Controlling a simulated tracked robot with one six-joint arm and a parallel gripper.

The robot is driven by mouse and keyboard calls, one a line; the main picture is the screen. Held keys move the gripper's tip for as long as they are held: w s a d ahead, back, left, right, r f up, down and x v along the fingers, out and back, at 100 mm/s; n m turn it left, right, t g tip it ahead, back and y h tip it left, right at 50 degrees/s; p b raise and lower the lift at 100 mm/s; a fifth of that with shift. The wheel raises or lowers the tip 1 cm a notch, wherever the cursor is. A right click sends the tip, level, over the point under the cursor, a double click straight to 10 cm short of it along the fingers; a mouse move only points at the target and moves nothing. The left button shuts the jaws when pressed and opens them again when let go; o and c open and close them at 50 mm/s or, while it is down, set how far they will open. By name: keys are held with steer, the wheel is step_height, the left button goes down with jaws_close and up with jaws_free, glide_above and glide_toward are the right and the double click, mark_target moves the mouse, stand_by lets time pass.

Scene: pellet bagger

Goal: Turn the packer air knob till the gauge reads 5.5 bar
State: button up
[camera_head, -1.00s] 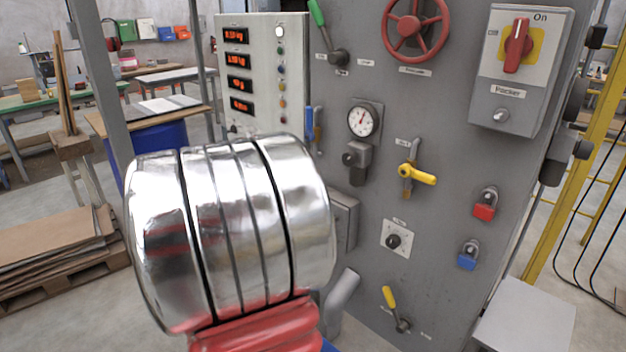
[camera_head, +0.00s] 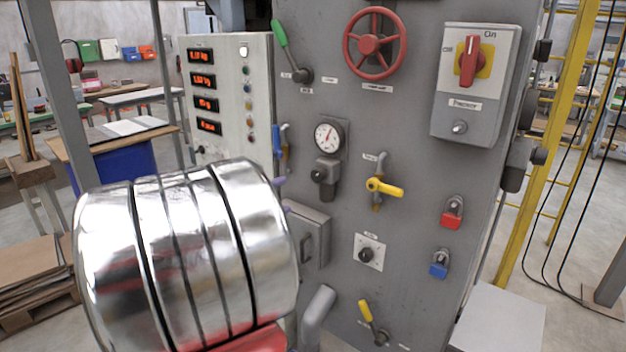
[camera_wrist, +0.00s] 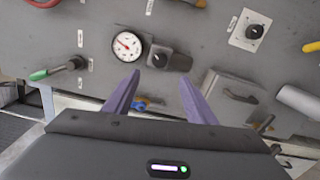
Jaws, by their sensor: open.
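The round white gauge (camera_head: 329,136) with a red needle is on the grey machine panel. Its reading is too small to tell. The dark air knob (camera_head: 320,175) sits on a grey regulator body just below it. In the wrist view the gauge (camera_wrist: 127,44) lies left of the knob (camera_wrist: 158,60). My gripper (camera_wrist: 159,76) is open and empty, its two purple fingers pointing toward the knob and apart from it. In the head view my shiny arm hides most of the gripper; only purple finger parts show at its right edge.
A yellow-handled valve (camera_head: 383,187) is right of the knob. Another knob on a white plate (camera_head: 369,253) is lower. A grey box with a handle (camera_head: 308,236) and a display cabinet (camera_head: 230,95) are near my arm. A green lever (camera_head: 281,35) and red handwheel (camera_head: 375,44) are above.

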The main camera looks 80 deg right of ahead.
mark_target(315, 178)
steer(key=x, duration=1.4)
steer(key=shift+s+a, duration=0.1)
steer(key=c, duration=1)
steer(key=shift+f+n, duration=0.1)
steer(key=shift+n, duration=0.7)
steer(key=shift+c, duration=0.2)
steer(key=o, duration=1)
steer(key=shift+o, duration=0.2)
steer(key=shift+a, duration=0.15)
